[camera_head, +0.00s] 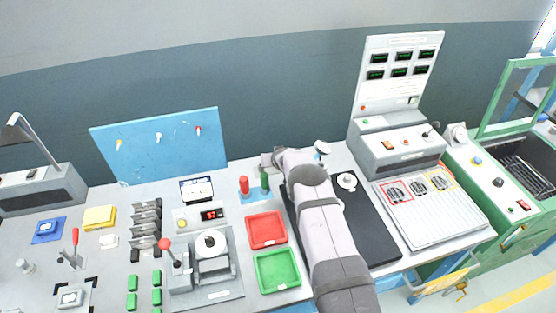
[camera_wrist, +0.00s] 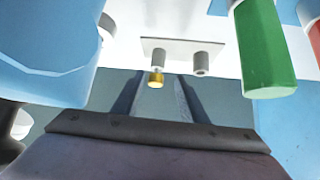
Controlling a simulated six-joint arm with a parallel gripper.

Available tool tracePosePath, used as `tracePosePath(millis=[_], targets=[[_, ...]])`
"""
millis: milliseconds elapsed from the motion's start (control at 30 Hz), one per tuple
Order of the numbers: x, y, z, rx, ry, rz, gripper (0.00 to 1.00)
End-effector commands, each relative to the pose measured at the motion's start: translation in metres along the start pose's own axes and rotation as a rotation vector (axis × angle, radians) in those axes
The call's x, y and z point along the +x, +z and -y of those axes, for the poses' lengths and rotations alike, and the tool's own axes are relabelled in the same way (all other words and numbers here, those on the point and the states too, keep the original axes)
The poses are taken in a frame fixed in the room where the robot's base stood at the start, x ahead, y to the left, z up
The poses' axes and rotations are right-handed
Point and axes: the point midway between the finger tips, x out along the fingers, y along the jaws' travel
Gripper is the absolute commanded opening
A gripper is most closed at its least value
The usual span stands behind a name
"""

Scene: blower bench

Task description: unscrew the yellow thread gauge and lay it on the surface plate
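The posts stand on a light mounting plate (camera_wrist: 180,46). My gripper (camera_wrist: 158,86) has its two fingers apart, with a gap between them. The gauge appears in line with this gap, toward the fingertips; I see no clear contact. In the head view my gripper (camera_head: 272,160) is at the back of the bench, and the gauge cannot be made out there. The dark slab, seemingly the surface plate (camera_head: 375,235), lies partly under my arm.
A green cylinder (camera_wrist: 264,50) and a red one (camera_wrist: 315,42) stand close on the right in the wrist view. A large pale blue body (camera_wrist: 45,45) is close on the left. A round white part (camera_head: 347,181) sits on the dark slab, whose right side is otherwise clear.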

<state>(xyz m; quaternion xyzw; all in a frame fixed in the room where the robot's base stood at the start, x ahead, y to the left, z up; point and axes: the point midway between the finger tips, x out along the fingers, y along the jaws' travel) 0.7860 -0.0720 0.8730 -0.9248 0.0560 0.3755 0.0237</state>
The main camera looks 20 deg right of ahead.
Motion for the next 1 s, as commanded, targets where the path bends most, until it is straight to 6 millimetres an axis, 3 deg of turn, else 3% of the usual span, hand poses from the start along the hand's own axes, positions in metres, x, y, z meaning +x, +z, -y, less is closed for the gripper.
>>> tracePosePath(millis=[467, 1000], targets=[[-0.009, 0.001, -0.001, -0.002, 0.003, -0.002, 0.39], [-0.054, 0.001, 0.002, -0.002, -0.001, -0.002, 0.39]])
